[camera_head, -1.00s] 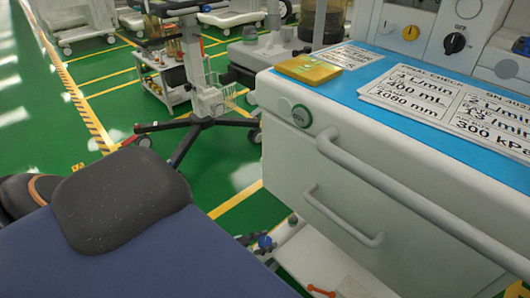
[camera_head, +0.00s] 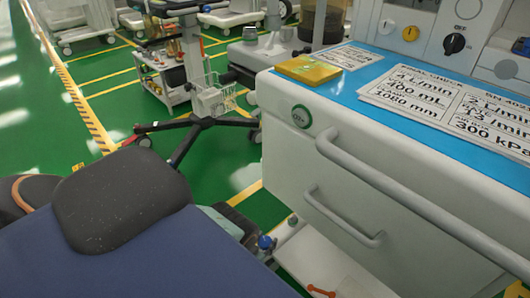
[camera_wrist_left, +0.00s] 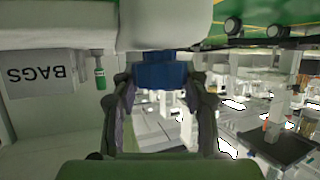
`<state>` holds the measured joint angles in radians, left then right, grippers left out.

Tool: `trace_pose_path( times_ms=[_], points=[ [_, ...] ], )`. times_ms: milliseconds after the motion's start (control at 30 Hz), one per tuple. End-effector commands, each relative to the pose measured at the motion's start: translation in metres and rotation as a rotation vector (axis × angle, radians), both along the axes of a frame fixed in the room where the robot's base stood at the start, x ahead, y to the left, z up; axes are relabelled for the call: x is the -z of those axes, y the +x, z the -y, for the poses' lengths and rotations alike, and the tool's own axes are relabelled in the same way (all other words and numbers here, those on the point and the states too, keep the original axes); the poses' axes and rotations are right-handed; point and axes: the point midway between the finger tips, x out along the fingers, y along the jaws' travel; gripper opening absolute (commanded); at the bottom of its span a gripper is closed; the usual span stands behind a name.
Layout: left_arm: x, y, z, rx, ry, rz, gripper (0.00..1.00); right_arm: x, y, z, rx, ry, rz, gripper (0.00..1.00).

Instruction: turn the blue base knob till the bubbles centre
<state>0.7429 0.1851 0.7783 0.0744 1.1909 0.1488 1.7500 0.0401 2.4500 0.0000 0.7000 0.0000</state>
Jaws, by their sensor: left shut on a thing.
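The blue base knob (camera_head: 265,242) shows low in the head view, beside the foot of the white cart. In the left wrist view the blue knob (camera_wrist_left: 160,72) sits between the two fingertips of my left gripper (camera_wrist_left: 162,87), which is shut on it. In the head view my left gripper (camera_head: 252,243) is mostly hidden, with dark parts just left of the knob. A yellow-green block (camera_head: 308,70), perhaps the level, lies on the cart's blue top; no bubbles can be made out in it. My right gripper is not in view.
The white cart (camera_head: 290,160) with drawer handles (camera_head: 380,180) fills the right side, above the knob. Printed cards (camera_head: 455,105) lie on its top. An orange-red part (camera_head: 321,291) shows low near its base. A wheeled stand (camera_head: 195,122) is behind on green floor.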

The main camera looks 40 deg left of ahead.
Motion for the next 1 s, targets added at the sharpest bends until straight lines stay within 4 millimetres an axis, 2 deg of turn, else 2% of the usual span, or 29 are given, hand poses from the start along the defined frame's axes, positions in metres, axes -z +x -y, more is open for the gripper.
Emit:
trace_pose_path(
  times_ms=[600,633,867,1000],
  points=[
    [0.0011,-0.0017,0.0000,-0.050,-0.001,-0.003,0.13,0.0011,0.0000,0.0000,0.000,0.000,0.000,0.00],
    [0.0011,-0.0017,0.0000,-0.050,-0.001,-0.003,0.47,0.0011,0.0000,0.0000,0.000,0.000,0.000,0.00],
    [0.0006,-0.0009,0.0000,-0.050,0.000,-0.002,0.66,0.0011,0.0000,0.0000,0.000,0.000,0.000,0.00],
    [0.0003,-0.0005,0.0000,-0.049,-0.001,-0.001,0.68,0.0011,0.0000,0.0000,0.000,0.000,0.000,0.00]
  ],
)
